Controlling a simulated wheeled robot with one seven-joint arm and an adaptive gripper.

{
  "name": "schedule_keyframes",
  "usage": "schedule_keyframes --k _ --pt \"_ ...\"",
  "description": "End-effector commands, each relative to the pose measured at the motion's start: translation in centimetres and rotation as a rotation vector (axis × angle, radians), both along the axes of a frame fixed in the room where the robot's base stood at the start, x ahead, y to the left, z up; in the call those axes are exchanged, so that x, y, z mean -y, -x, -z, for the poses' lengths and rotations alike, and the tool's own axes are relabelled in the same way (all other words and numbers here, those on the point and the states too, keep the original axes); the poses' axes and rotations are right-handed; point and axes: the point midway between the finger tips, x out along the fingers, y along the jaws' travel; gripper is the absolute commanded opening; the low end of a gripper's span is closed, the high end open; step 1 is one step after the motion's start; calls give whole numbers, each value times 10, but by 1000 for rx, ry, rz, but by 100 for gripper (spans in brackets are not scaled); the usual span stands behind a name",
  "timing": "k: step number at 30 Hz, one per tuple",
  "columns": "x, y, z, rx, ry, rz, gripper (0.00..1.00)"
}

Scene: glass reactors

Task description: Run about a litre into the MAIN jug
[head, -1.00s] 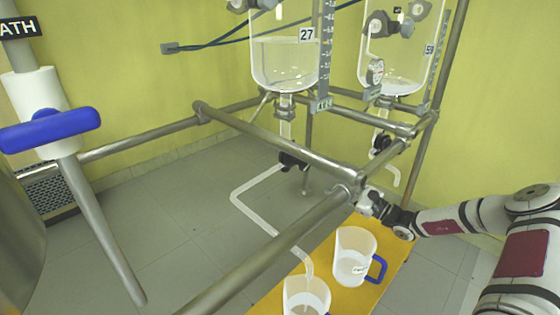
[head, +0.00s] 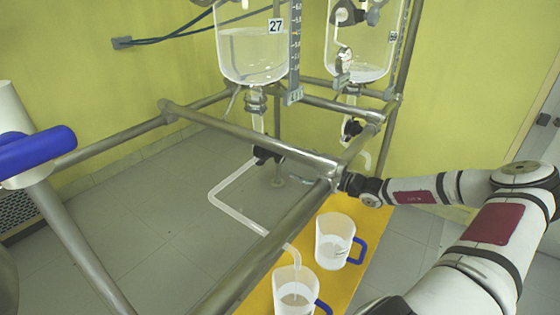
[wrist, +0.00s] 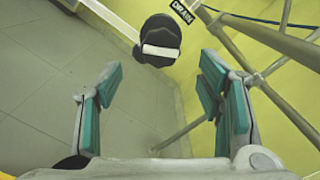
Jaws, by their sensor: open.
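A glass vessel marked 27 (head: 252,58) holds clear liquid. Below it is a black drain valve (head: 266,155), with a white outlet pipe (head: 232,212) bending down into the nearer jug (head: 292,299). That jug is translucent with a blue handle and seems to hold some liquid. A second blue-handled jug (head: 333,229) stands behind it; its marking is unreadable, so I cannot tell which is MAIN. My gripper (head: 303,180) reaches past the frame toward the valve, partly hidden. In the wrist view my gripper (wrist: 158,72) is open and empty, and the black valve (wrist: 160,38) lies ahead, beyond the fingertips, by a DRAIN label (wrist: 182,11).
Metal frame rails (head: 250,140) cross close to my arm. A second vessel (head: 362,45) with its own black valve (head: 352,129) hangs to the right. The jugs stand on a yellow surface (head: 345,275). A blue-handled valve (head: 35,150) is at the left edge.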

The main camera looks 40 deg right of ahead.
Motion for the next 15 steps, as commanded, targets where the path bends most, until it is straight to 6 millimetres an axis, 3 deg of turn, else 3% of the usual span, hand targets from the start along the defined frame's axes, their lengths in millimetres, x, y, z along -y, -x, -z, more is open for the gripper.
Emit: schedule_keyframes --k 6,15 --pt "-15 -41 3 0 -1 -1 61" --pt "-26 -72 1 1 0 1 61"
